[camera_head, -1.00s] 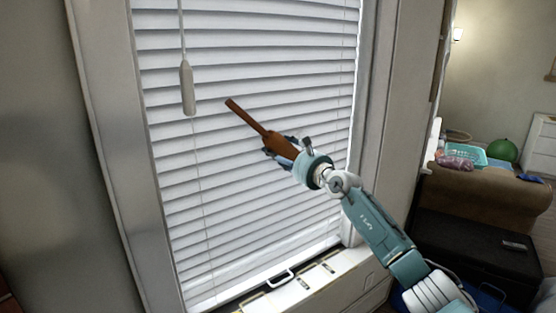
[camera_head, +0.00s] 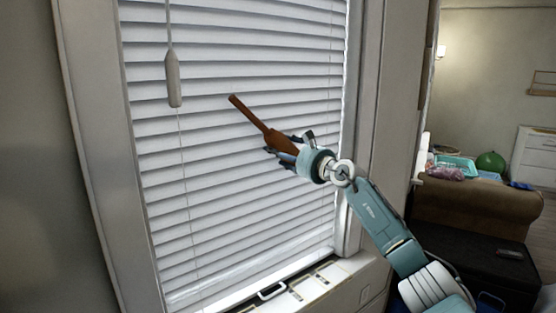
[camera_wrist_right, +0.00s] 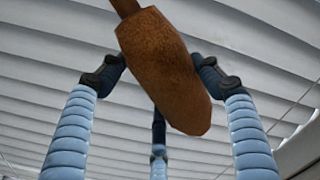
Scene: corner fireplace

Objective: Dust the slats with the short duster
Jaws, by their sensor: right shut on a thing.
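The short duster (camera_head: 255,118) is brown, with a thin stick end and a thicker, rough-looking body. It tilts up to the left in front of the white blind slats (camera_head: 225,205). My right gripper (camera_head: 279,148) is shut on its thicker part. In the right wrist view the duster (camera_wrist_right: 168,75) sits between the fingers of my right gripper (camera_wrist_right: 160,75), with the slats (camera_wrist_right: 60,50) behind. I cannot tell whether the duster touches the slats. My left gripper is in neither view.
A pull-cord weight (camera_head: 174,78) hangs before the blind at upper left. The white window frame (camera_head: 93,160) borders the blind, and a sill with a handle (camera_head: 271,291) lies below. A brown sofa (camera_head: 470,205) and a green ball (camera_head: 491,161) are at right.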

